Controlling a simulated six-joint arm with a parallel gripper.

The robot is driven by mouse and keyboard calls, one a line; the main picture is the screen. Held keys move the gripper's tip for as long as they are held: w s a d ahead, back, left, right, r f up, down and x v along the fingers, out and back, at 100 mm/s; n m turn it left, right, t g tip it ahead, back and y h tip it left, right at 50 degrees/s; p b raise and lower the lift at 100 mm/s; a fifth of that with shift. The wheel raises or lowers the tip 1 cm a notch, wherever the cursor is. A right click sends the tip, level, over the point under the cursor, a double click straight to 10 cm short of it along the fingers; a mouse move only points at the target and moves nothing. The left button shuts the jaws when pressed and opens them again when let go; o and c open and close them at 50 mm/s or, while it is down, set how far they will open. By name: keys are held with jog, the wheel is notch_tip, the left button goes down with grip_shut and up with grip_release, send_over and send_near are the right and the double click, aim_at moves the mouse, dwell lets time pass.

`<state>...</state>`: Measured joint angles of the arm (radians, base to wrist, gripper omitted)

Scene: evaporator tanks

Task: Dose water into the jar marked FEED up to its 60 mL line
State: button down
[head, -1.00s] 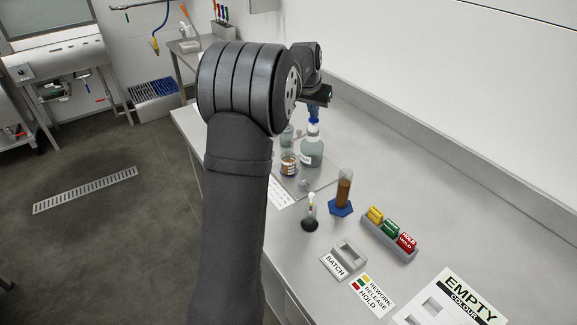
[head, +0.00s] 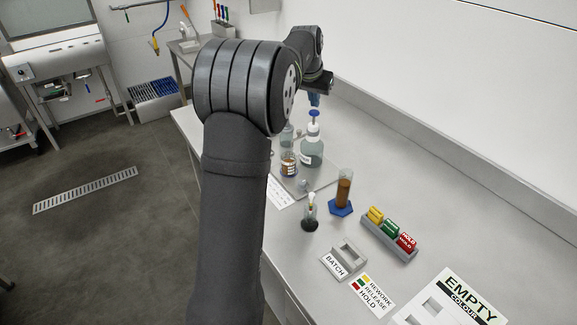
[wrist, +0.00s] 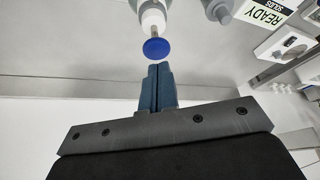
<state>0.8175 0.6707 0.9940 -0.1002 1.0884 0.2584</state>
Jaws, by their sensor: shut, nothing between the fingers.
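A clear bottle (head: 312,153) with a white neck and a blue pump head (head: 314,114) stands at the back of the bench; the blue head also shows as a disc in the wrist view (wrist: 156,48). My gripper (head: 315,103) is just above the pump head, its blue fingers shut together and empty. In the wrist view the fingertips (wrist: 159,66) are close to the disc, with a small gap. A small labelled jar (head: 289,163) stands left of the bottle, partly behind my arm. Its label and fill line are too small to read.
A stoppered flask with dark contents (head: 310,214), a brown-filled cylinder on a blue base (head: 343,190) and a rack of coloured blocks (head: 390,233) stand nearer. A grey BATCH holder (head: 345,257) is in front. The bench right of the bottle is clear.

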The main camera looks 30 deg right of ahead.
aim_at(314, 112)
jog(key=shift+f, duration=2.2)
jog(key=shift+r, duration=2.2)
jog(key=shift+r, duration=2.55)
jog(key=shift+f, duration=0.15)
